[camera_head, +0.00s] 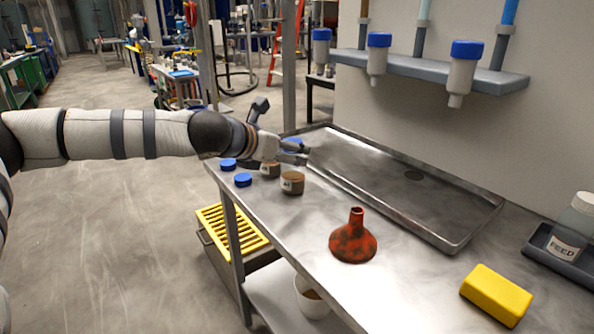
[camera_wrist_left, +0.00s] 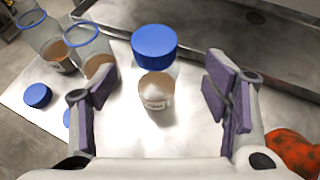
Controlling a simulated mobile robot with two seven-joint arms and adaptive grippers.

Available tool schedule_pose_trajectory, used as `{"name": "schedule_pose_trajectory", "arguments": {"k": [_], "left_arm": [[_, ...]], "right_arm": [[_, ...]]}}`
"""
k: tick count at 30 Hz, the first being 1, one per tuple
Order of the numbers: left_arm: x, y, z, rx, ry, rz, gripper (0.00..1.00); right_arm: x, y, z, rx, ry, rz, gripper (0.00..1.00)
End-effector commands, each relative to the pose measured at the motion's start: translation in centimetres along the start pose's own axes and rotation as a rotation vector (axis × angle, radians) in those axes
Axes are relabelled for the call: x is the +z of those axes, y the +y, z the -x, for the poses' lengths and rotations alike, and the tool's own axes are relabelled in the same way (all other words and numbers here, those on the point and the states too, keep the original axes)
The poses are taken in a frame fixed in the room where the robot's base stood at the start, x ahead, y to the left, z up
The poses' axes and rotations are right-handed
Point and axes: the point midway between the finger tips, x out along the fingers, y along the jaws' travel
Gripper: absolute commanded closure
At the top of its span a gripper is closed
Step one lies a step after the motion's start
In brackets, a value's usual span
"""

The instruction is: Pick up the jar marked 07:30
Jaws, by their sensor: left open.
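A jar with a blue lid (camera_wrist_left: 155,45) stands upright on the bench in the left wrist view, with pale brown contents and a white label (camera_wrist_left: 155,97) too blurred to read. My left gripper (camera_wrist_left: 158,92) is open, its purple-padded fingers apart on either side of this jar; I cannot see contact. In the head view my left gripper (camera_head: 297,153) reaches over the bench from the left, and the lid partly shows behind it. No 07:30 marking is legible. My right gripper is out of view.
Loose blue lids (camera_head: 243,180) lie near the bench's left edge. A metal tray (camera_head: 455,245) runs along the wall side. An orange-red funnel (camera_head: 353,240), yellow block (camera_head: 497,294) and FEED jar (camera_head: 570,238) stand to the right. Bench space near the funnel is clear.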

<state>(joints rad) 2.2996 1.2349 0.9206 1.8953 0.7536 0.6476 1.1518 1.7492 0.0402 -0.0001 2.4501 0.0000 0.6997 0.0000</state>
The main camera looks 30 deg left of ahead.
Motion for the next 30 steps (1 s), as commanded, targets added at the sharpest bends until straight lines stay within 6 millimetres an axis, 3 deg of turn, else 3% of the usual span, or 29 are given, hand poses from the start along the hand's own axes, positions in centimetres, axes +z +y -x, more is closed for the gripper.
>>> {"name": "schedule_pose_trajectory", "arguments": {"k": [8,16,17,24,30], "left_arm": [[-0.7,0.5,-5.1,0.000,0.009,-0.003,0.31],[0.0,0.6,-5.5,-0.001,-0.002,-0.002,0.31],[0.0,0.6,-5.5,-0.001,-0.002,-0.002,0.33],[0.0,0.6,-5.5,-0.001,-0.001,-0.003,0.86],[0.0,0.6,-5.5,-0.001,-0.001,-0.003,0.91]], "right_arm": [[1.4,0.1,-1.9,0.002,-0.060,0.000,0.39],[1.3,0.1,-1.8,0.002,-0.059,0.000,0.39],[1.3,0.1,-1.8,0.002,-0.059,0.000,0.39],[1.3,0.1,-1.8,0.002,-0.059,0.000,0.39],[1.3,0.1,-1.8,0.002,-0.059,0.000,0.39]]}}
